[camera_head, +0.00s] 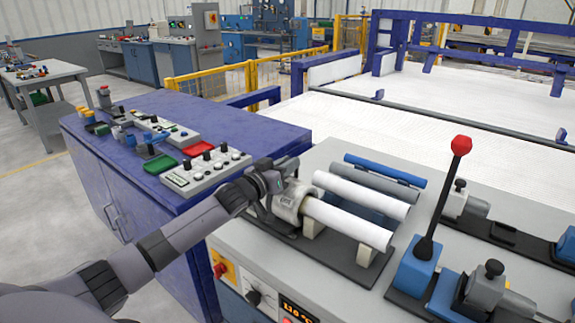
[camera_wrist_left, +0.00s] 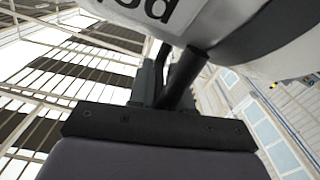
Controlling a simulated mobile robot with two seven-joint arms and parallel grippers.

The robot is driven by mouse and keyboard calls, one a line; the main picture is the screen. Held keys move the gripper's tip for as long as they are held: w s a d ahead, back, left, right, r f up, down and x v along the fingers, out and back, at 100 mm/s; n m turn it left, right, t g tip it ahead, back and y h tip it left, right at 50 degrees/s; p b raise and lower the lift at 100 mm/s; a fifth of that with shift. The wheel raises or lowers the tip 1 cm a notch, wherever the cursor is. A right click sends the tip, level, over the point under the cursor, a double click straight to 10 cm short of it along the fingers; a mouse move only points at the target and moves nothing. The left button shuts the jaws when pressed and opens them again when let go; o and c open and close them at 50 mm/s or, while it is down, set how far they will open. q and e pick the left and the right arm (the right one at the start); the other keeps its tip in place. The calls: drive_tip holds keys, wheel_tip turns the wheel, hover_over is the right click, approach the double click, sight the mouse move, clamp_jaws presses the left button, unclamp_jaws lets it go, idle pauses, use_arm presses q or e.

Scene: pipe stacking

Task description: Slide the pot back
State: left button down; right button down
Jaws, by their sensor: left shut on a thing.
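The pot (camera_head: 290,207) is a pale, rounded body with dark lettering, at the left end of the front white pipe (camera_head: 345,222) on the bench. My left gripper (camera_head: 268,190) comes from the left and is shut on the pot at its left side. In the left wrist view the dark fingers (camera_wrist_left: 172,85) reach up to the pot (camera_wrist_left: 200,25), which shows lettering and fills the top. The exact contact at the fingertips is partly hidden. My right gripper is not in view.
Behind the front pipe lie another white pipe (camera_head: 360,193) and a blue pipe (camera_head: 385,170). A red-knobbed lever (camera_head: 440,205) on a blue base and grey clamps stand to the right. A blue cabinet with a control panel (camera_head: 205,172) is at left.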

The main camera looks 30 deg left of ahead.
use_arm(q)
drive_tip(key=a, duration=1)
drive_tip(key=shift+w+a+r, duration=0.15)
drive_tip(key=shift+w+a, duration=0.05)
drive_tip(key=shift+w, duration=0.2)
drive_tip(key=c, duration=1.1)
unclamp_jaws()
drive_tip(key=shift+c, duration=0.2)
drive_tip(key=s, duration=0.7)
drive_tip(key=shift+a+b, duration=0.25)
drive_tip(key=shift+b, duration=0.15)
